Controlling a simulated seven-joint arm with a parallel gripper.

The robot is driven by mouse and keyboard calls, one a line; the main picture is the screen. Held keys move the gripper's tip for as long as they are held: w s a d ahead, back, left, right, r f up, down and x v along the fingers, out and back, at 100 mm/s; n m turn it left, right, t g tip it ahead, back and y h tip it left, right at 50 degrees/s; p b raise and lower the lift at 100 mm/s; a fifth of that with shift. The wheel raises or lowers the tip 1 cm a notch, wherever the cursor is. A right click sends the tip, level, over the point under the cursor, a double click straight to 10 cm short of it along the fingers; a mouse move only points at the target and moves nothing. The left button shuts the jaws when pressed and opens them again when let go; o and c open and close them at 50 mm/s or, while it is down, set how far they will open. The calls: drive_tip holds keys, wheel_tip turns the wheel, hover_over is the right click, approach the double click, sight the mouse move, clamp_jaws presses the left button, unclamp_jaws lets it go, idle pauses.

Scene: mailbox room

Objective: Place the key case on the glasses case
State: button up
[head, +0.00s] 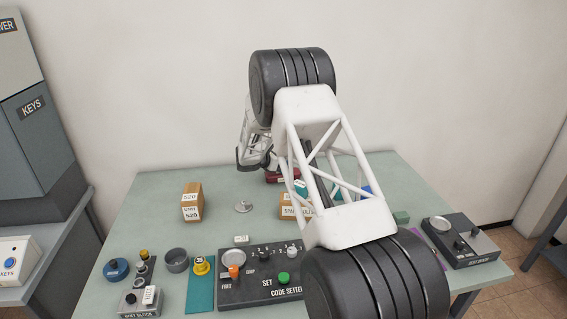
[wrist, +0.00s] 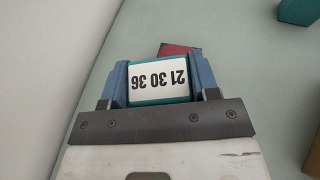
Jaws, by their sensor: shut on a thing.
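My gripper (wrist: 160,78) is shut on a teal case with a white label reading "21 30 36", which I take to be the key case (wrist: 160,83). The label faces the wrist camera upside down. A dark red case, which I take to be the glasses case (wrist: 178,49), shows just beyond the key case in the wrist view, partly hidden by it. It also shows in the head view (head: 274,177) near the back of the table, partly behind my arm. Whether the two cases touch cannot be told.
A cardboard box (head: 192,202) stands at the left, with a small metal thing (head: 243,207) near it. Another box (head: 291,208) is partly behind my arm. The code-setter panel (head: 245,290) lies in front. A teal block (wrist: 300,11) is at the wrist view's top right.

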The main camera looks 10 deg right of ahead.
drive_tip(key=shift+f, duration=0.1)
drive_tip(key=o, duration=1)
drive_tip(key=shift+c, duration=0.2)
drive_tip(key=v, duration=1.2)
drive_tip(key=shift+r, duration=0.2)
drive_tip(key=shift+w, duration=0.1)
